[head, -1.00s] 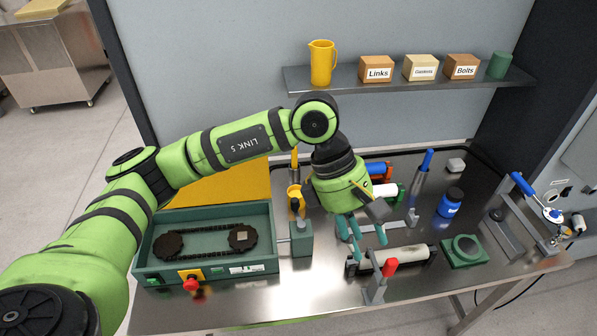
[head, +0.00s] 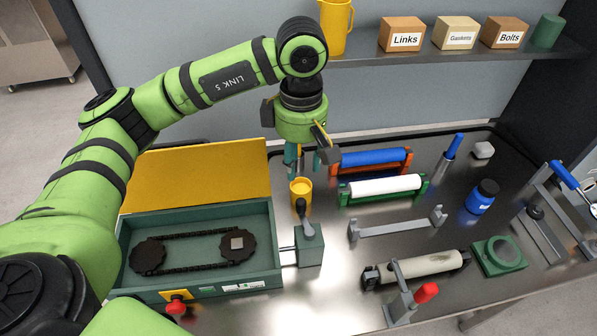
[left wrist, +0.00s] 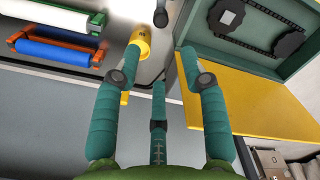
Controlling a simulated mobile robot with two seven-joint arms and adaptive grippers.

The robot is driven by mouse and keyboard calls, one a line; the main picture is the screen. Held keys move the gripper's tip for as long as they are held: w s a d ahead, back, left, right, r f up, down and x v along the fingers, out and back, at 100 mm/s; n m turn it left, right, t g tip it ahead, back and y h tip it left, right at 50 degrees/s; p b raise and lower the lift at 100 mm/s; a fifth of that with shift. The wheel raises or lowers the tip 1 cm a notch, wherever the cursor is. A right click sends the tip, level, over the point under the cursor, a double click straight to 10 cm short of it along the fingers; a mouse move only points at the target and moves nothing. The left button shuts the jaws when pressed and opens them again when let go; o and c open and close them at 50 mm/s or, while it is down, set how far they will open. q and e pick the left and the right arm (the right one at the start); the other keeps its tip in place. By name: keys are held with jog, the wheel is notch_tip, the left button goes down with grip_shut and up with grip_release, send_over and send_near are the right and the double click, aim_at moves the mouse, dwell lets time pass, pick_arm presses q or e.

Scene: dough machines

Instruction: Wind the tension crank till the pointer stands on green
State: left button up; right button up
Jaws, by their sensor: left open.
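The chain box (head: 269,262) is an open green tray with a dark chain around two sprockets. On its right side is a green block (head: 309,250) carrying a grey crank (head: 305,213) with a dark knob, which also shows at the top of the left wrist view (left wrist: 160,16). A strip with green and white patches (head: 243,286) is on the tray's front; I cannot make out a pointer. My left gripper (head: 304,160) is open and empty, fingers down, above and behind the crank. Its spread fingers show in the left wrist view (left wrist: 160,82). My right gripper is not in view.
A yellow cup (head: 300,190) stands just behind the crank, close below my fingers. A yellow panel (head: 200,178) rises behind the tray. Blue (head: 370,158) and white (head: 385,186) rollers lie to the right. A red-handled stand (head: 403,300) is at the front.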

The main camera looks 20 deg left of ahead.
aim_at(301, 200)
pick_arm(q)
jog(key=shift+s+d+f+b, duration=0.25)
jog(key=shift+f+b, duration=0.15)
jog(key=shift+f, duration=0.2)
jog(key=shift+s+d+f+b, duration=0.2)
jog(key=shift+f+b, duration=0.2)
jog(key=shift+f, duration=0.15)
jog(key=shift+w+a+f, duration=0.1)
jog(key=shift+w+a, duration=0.05)
jog(key=shift+w+a+f, duration=0.1)
jog(key=shift+f, duration=0.15)
jog(key=shift+f+b, duration=0.55)
jog(key=shift+f, duration=0.4)
notch_tip(301, 200, down, 3)
jog(key=shift+f+b, duration=0.2)
jog(key=shift+b, duration=0.55)
notch_tip(301, 200, down, 2)
jog(key=shift+f+b, duration=0.25)
jog(key=shift+b, duration=0.25)
jog(key=shift+f+b, duration=0.25)
jog(key=shift+b, duration=0.2)
jog(key=shift+r, duration=0.1)
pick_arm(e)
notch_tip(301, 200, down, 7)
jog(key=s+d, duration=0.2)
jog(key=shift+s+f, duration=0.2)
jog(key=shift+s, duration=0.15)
